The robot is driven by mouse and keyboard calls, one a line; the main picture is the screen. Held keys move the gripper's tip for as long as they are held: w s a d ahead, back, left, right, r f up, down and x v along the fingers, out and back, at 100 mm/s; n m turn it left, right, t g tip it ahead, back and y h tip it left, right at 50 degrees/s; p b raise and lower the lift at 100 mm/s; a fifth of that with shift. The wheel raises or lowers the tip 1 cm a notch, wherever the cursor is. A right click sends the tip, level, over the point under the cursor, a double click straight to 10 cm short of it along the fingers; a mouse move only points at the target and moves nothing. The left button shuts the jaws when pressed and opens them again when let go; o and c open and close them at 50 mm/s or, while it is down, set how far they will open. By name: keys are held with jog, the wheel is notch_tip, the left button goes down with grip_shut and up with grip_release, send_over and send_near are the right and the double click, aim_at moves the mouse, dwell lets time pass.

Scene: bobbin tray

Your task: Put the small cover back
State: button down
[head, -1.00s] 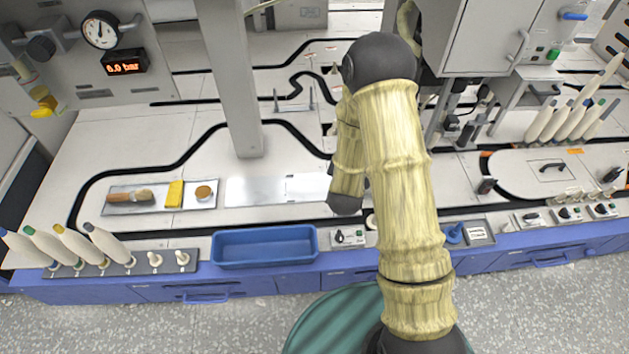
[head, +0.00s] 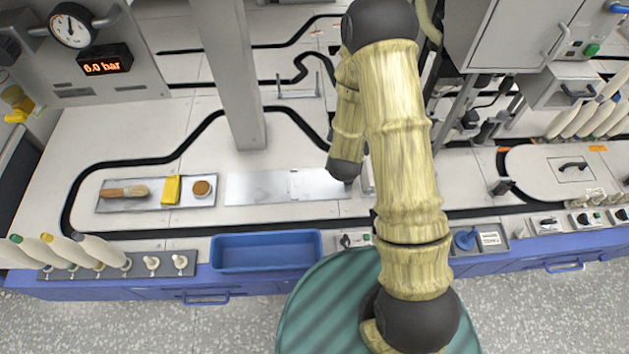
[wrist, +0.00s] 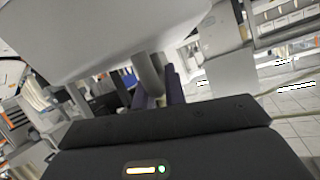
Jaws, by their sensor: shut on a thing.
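In the wrist view, my gripper (wrist: 160,88) has its purple fingers closed around a grey curved handle (wrist: 149,72). The handle joins a broad pale plate, which looks like the small cover (wrist: 100,38). The plate fills the upper left of that view and is tilted there; its far side is hidden. In the head view my arm hides the gripper and most of what it holds. A small pale edge shows beside the dark lower joint, but I cannot tell whether it is the cover.
A metal sheet (head: 255,188) lies on the bench left of my arm. A tray with a brush (head: 124,192), yellow block (head: 171,189) and round tin (head: 202,188) is further left. A blue bin (head: 265,251) sits at the front edge. A pillar (head: 228,80) rises behind.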

jog(key=shift+s+d, duration=0.1)
jog(key=shift+f, duration=0.2)
jog(key=a+f+m+h+b, duration=0.1)
jog(key=b, duration=0.2)
jog(key=a+f+h+b, duration=0.1)
jog(key=a+f+b, duration=0.1)
jog(key=b, duration=0.1)
jog(key=shift+a+f+m+g, duration=0.25)
jog(key=shift+f+m+g, duration=0.05)
jog(key=shift+m+g, duration=0.1)
jog(key=s+a+f+m+g+h+b, duration=0.2)
jog(key=s+a+f+h+b, duration=0.1)
jog(key=a+b, duration=0.3)
jog(key=shift+a+f+m, duration=0.25)
jog(key=shift+a+m, duration=0.15)
jog(key=shift+a, duration=0.55)
jog(key=shift+f, duration=0.1)
notch_tip(320, 180, down, 6)
jog(key=b, duration=0.4)
